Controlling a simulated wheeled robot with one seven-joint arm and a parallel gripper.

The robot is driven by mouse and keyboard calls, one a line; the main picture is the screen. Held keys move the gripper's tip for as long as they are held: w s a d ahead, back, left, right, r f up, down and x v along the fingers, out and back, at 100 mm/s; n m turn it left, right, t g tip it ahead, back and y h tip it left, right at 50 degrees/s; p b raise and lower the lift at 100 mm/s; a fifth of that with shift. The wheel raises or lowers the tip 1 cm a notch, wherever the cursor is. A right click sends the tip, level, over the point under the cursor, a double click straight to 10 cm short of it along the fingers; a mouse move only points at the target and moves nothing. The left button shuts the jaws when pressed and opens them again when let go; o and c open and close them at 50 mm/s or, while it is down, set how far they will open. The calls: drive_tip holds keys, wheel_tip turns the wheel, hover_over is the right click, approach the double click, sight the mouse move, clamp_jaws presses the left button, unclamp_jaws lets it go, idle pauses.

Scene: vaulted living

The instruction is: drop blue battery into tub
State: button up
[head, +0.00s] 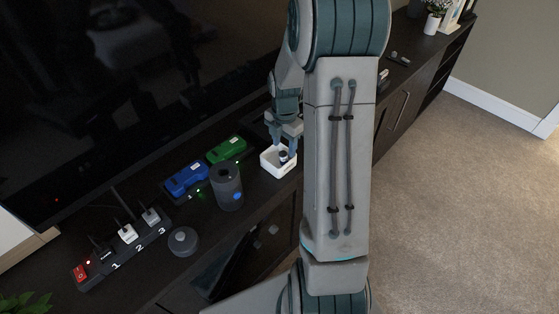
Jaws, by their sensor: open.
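A white open tub (267,164) stands on the dark cabinet near the front edge, just left of my arm. A small dark cylindrical item (283,156) with a paler part is inside the tub; its colour is too small to tell. My gripper (283,147) is open, pointing down just above the tub and this item. A blue battery-like block (186,178) lies on the cabinet to the left, apart from my gripper. I cannot tell whether this block or the item in the tub is the blue battery.
A green block (226,150) lies beside the blue one. A dark grey cylinder (228,188) with a blue spot and a round grey knob (184,241) stand in front. A numbered switch strip (122,250) is at left. A large dark screen (130,90) rises behind.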

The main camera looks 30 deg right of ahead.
wheel_tip(320, 180, up, 14)
drive_tip(key=p, duration=0.1)
idle(0.4)
drive_tip(key=shift+f, duration=0.1)
drive_tip(key=s+a+r+m+t+p, duration=0.1)
drive_tip(key=s+a+r+m+p, duration=0.1)
drive_tip(key=s+a+r+m, duration=0.2)
drive_tip(key=s+a+r+m+t+p, duration=0.1)
drive_tip(key=s+a+r+m+p, duration=0.2)
drive_tip(key=s+a+m, duration=0.6)
drive_tip(key=shift+s+a+r+m+t, duration=0.4)
drive_tip(key=shift+s+r+m, duration=0.35)
drive_tip(key=shift+s+m, duration=2.95)
drive_tip(key=shift+w+d+m, duration=0.1)
drive_tip(key=shift+w+m, duration=0.8)
